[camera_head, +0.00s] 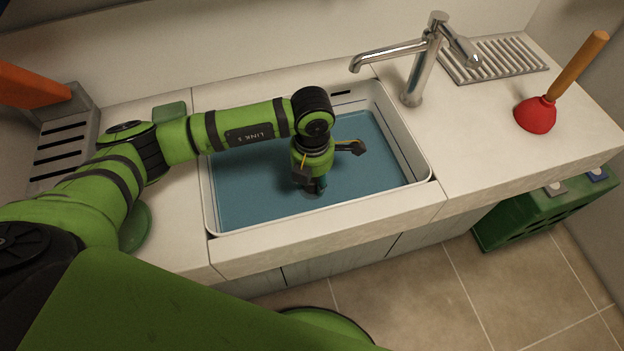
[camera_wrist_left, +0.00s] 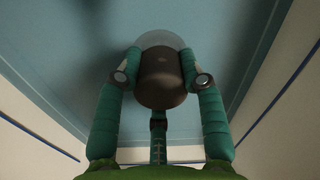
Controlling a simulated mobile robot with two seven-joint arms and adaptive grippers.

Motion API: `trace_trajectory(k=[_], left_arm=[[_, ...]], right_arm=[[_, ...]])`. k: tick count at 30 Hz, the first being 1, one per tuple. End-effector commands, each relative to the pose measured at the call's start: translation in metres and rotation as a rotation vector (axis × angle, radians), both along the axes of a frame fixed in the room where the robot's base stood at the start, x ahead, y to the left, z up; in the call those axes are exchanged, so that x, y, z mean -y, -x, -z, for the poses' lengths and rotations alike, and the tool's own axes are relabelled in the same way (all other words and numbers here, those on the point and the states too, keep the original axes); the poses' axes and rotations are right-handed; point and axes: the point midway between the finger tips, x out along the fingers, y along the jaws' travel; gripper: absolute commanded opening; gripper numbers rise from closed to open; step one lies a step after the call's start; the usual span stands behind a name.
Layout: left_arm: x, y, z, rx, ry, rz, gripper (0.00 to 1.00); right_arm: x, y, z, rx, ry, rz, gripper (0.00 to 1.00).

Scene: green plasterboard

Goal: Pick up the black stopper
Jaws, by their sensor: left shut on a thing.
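The black stopper (camera_wrist_left: 162,78) shows in the left wrist view as a dark, rounded piece between the two fingers of my left gripper (camera_wrist_left: 160,80). The fingers are shut on it from both sides. A pale round rim shows just beyond the stopper. In the head view my left gripper (camera_head: 314,187) points down into the sink (camera_head: 250,195), near the middle of its blue bottom. The stopper is mostly hidden there by the gripper. I cannot tell whether it is clear of the bottom. My right gripper is not in view.
A chrome tap (camera_head: 417,75) stands behind the sink at the right. A red plunger (camera_head: 535,114) with a wooden handle stands on the right counter near a ribbed drainer (camera_head: 492,60). A green crate (camera_head: 535,215) is on the floor at right. The sink walls surround my gripper.

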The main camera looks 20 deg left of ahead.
Motion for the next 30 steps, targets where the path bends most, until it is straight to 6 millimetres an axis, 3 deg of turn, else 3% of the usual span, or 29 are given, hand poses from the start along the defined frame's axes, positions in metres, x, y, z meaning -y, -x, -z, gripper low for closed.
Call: trace_trajectory(k=[7, 19, 30], left_arm=[[0.0, -0.002, -0.037, 0.008, 0.002, 0.002, 0.07], [0.072, -0.054, -0.086, 0.005, 0.001, 0.001, 0.07], [0.094, -0.07, -0.104, 0.001, 0.0, -0.001, 0.07]], right_arm=[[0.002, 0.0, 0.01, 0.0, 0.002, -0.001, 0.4], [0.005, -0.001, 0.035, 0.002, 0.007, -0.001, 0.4], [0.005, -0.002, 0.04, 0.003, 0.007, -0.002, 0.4]])
